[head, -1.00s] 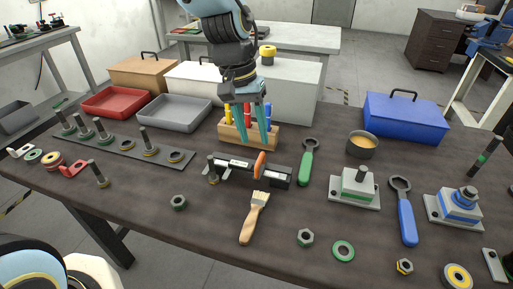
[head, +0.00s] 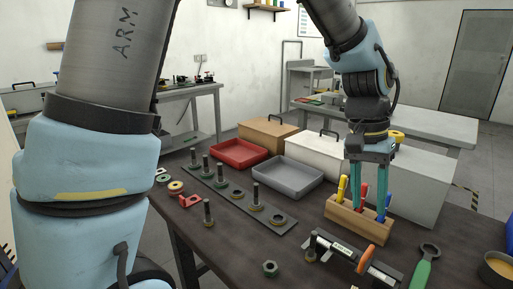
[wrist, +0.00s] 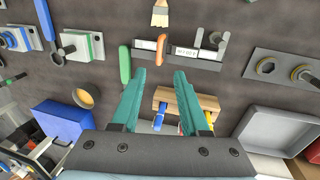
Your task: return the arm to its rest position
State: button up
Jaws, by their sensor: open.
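My gripper (head: 369,207) hangs above the dark workbench with its two teal fingers pointing down. In the head view it overlaps the wooden tool holder (head: 350,222), which holds tools with yellow, red and blue handles. In the wrist view my gripper (wrist: 159,76) has its fingers apart and nothing between them. The wooden holder also shows in the wrist view (wrist: 204,102), partly behind the right finger. My arm (head: 90,170) fills the left of the head view.
A grey tray (head: 291,182) and a red tray (head: 238,154) stand at the back. A black plate with upright bolts (head: 257,206) lies before them.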

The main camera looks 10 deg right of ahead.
jog(key=w+a+f+n+t, duration=0.1)
jog(key=w+a+n, duration=0.2)
jog(key=w+a, duration=0.5)
jog(key=w+a+f+n+t, duration=0.1)
jog(key=w+a+f+n, duration=0.1)
jog(key=w+a, duration=0.6)
jog(key=s+a+f+n+t+y, duration=0.1)
jog(key=a+n, duration=0.4)
jog(key=a, duration=1.6)
jog(key=shift+s+a+f, duration=0.3)
jog(key=shift+s+f, duration=0.1)
jog(key=shift+f, duration=0.05)
jog(key=shift+c, duration=0.2)
